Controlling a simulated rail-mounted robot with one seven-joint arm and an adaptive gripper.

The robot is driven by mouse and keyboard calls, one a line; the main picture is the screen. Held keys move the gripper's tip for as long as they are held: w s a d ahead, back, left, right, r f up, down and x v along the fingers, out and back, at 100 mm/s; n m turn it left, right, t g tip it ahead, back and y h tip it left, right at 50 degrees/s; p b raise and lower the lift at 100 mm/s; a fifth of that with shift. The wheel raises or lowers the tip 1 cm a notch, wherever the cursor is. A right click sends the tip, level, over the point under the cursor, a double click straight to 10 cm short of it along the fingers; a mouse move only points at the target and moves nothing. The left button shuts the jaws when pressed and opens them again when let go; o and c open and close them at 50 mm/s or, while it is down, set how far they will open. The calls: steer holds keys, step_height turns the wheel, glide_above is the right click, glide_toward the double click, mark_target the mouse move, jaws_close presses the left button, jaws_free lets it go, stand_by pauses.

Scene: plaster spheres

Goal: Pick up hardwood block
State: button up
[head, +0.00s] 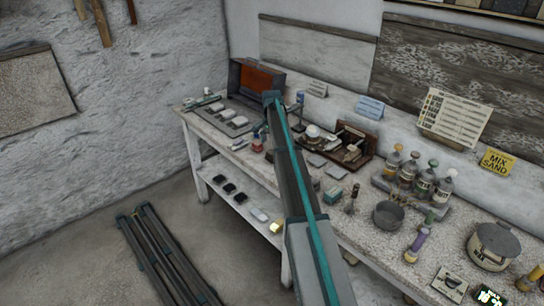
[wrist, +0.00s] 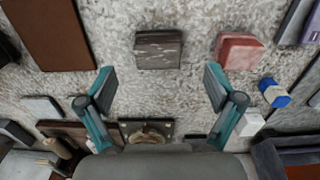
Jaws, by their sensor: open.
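In the wrist view, a grey-brown block (wrist: 158,48) with streaks like wood grain lies on the pale speckled bench top; it looks like the hardwood block. My gripper (wrist: 160,74) is open and empty, its two teal fingers spread wide. The block lies ahead of the gap between the fingertips, near the middle, and neither finger appears to touch it. In the head view my own arm crosses the bench, and I cannot make out the gripper or the block clearly there.
A pinkish block (wrist: 240,50) lies right of the grey-brown one, close beyond the right finger. A blue-and-white piece (wrist: 273,92) is farther right. A brown board (wrist: 48,35) lies at left. Bottles (head: 424,184) and a grey bowl (head: 389,215) stand on the bench (head: 355,240).

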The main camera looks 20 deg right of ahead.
mark_target(272, 152)
steer(key=shift+s+d+f+p, duration=0.1)
steer(key=shift+f+p, duration=0.55)
steer(key=shift+f, duration=0.85)
steer(key=shift+d+f+p, duration=0.1)
steer(key=shift+f+p, duration=0.55)
steer(key=shift+f, duration=0.8)
steer(key=c, duration=1.3)
steer(key=shift+o, duration=0.2)
steer(key=shift+r, duration=0.1)
steer(key=shift+r+b, duration=0.4)
steer(key=shift+b, duration=0.1)
step_height(272, 152, up, 2)
steer(key=shift+b, duration=0.75)
steer(key=s+a+r+b, duration=0.2)
steer(key=s+r+b, duration=0.2)
steer(key=s+r, duration=0.6)
steer(key=s, duration=0.3)
steer(key=shift+s+a, duration=0.35)
steer(key=shift+s, duration=0.05)
